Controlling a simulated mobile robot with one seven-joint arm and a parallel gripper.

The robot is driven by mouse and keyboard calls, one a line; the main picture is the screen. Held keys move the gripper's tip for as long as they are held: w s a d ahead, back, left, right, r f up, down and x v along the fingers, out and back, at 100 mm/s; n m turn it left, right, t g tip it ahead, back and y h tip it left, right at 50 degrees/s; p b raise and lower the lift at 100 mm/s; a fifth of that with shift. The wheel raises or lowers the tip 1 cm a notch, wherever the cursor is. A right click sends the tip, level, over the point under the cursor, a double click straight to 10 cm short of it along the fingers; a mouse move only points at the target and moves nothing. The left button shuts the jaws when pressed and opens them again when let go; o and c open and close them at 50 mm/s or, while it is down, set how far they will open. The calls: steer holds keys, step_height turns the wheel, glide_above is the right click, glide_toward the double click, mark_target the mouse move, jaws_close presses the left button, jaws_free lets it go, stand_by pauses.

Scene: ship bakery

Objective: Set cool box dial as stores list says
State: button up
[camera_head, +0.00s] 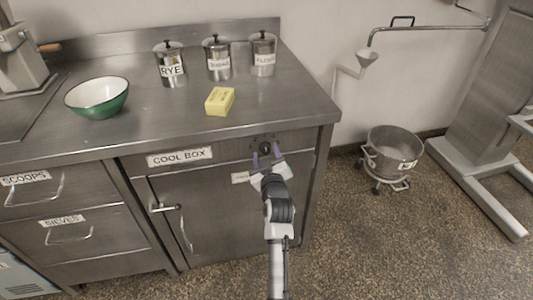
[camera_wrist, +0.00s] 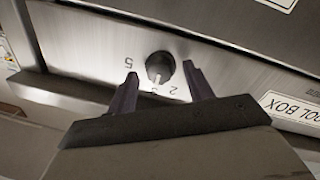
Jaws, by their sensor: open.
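The cool box dial (camera_wrist: 160,67) is a round black knob on the steel front panel, with printed numbers around it; a 5 and a 2 can be made out in the wrist view. It also shows as a dark knob in the head view (camera_head: 265,148), at the right of the COOL BOX label (camera_head: 180,157). My gripper (camera_wrist: 158,85) is open, its two purple fingers on either side of the dial and apart from it in the picture. In the head view my gripper (camera_head: 267,160) is right in front of the dial. I see no readable stores list.
A cool box door (camera_head: 210,215) with a handle is below the panel. On the counter are a green bowl (camera_head: 98,112), a yellow block (camera_head: 219,101) and canisters labelled RYE (camera_head: 172,70), SUGAR and FLOUR. A mixing bowl (camera_head: 392,152) stands on the floor at right.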

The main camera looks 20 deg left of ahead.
steer(key=shift+w, duration=0.1)
steer(key=c, duration=1)
steer(key=m+p, duration=0.2)
steer(key=m, duration=0.1)
steer(key=shift+r+m, duration=0.15)
steer(key=shift+m, duration=0.25)
steer(key=m+g+p, duration=0.1)
steer(key=m, duration=0.3)
steer(key=shift+p, duration=0.35)
steer(key=m+p, duration=0.1)
steer(key=m, duration=0.3)
steer(key=shift+p, duration=0.35)
steer(key=shift+d+m+g+p, duration=0.1)
steer(key=shift+m+g+p, duration=0.35)
steer(key=shift+m, duration=1.05)
